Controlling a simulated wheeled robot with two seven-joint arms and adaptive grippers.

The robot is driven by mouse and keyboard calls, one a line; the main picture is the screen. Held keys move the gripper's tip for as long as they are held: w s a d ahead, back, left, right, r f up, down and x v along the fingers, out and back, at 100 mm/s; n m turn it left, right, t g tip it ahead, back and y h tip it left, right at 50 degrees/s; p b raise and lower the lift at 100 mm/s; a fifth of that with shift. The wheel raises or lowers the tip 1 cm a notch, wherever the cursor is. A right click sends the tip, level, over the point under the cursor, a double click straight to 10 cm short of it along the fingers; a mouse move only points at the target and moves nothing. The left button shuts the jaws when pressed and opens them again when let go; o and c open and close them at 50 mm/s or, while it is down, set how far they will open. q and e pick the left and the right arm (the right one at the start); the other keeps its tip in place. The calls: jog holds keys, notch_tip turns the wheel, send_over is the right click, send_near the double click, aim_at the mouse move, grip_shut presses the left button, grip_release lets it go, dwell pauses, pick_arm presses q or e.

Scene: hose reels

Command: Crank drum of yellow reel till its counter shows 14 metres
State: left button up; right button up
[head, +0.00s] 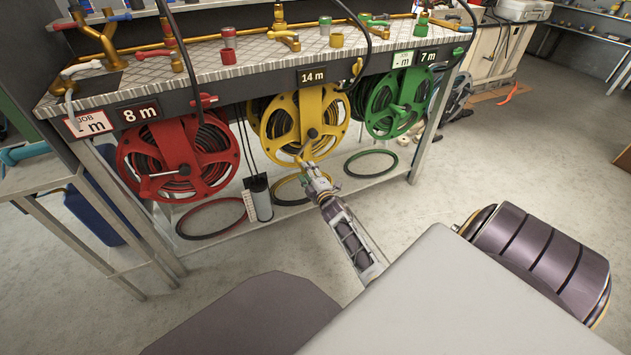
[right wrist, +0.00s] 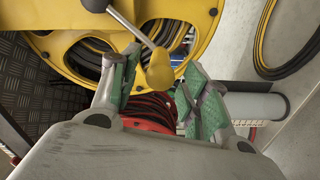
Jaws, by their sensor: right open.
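The yellow reel (head: 272,122) hangs under the bench between the red and green reels. The crank points down towards my gripper in the head view. My right gripper (head: 311,172) is just below the yellow drum. In the right wrist view this gripper (right wrist: 155,88) is open, with green-padded fingers on either side of and below the knob, apart from it. My left gripper is not in view.
The red reel (head: 140,160) reads 8 m and the green reel (head: 372,110) reads 7 m. Brass pipework and hoses cross the bench top (head: 258,52). Floor in front is clear.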

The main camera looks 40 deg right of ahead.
jog(key=v, duration=0.7)
jog(key=shift+s, duration=0.35)
jog(key=shift+a, duration=0.25)
dwell(0.5)
